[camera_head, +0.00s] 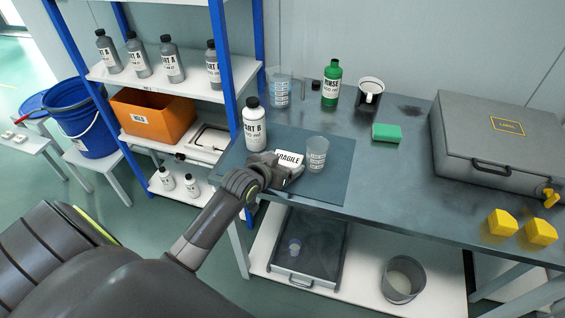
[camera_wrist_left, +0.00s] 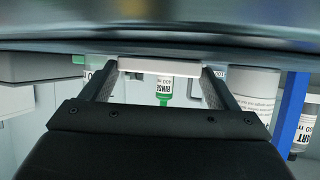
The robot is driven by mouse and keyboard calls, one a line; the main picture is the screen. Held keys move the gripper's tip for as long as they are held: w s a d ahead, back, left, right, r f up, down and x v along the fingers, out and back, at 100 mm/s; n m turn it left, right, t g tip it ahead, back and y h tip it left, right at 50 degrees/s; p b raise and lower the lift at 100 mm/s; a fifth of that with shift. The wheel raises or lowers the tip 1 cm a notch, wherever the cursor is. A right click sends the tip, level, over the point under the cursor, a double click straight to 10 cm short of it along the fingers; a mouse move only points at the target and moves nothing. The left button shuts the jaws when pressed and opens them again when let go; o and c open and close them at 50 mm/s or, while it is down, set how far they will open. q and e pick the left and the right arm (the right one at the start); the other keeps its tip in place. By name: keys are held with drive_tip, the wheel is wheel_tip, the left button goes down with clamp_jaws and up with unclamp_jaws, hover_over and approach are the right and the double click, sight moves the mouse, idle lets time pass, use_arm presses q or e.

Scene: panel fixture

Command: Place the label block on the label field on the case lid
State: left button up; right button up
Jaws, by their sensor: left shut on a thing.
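The label block (camera_head: 290,158) is a small white block reading "FRAGILE". My left gripper (camera_head: 287,171) is shut on it, above the dark mat on the workbench, between the PART B bottle and a clear cup. In the left wrist view the block (camera_wrist_left: 160,67) is a pale bar between the two fingers (camera_wrist_left: 160,80). The grey case (camera_head: 490,165) lies closed at the right of the bench. Its lid carries the label field (camera_head: 508,125), a yellow-outlined rectangle, well to the right of my gripper. My right gripper is not in view.
The PART B bottle (camera_head: 254,128) and clear cup (camera_head: 317,154) stand close to my gripper. Yellow blocks (camera_head: 502,222) sit before the case. The bench middle is clear.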

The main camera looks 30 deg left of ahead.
use_arm(q)
drive_tip(key=shift+f, duration=0.15)
drive_tip(key=o, duration=0.9)
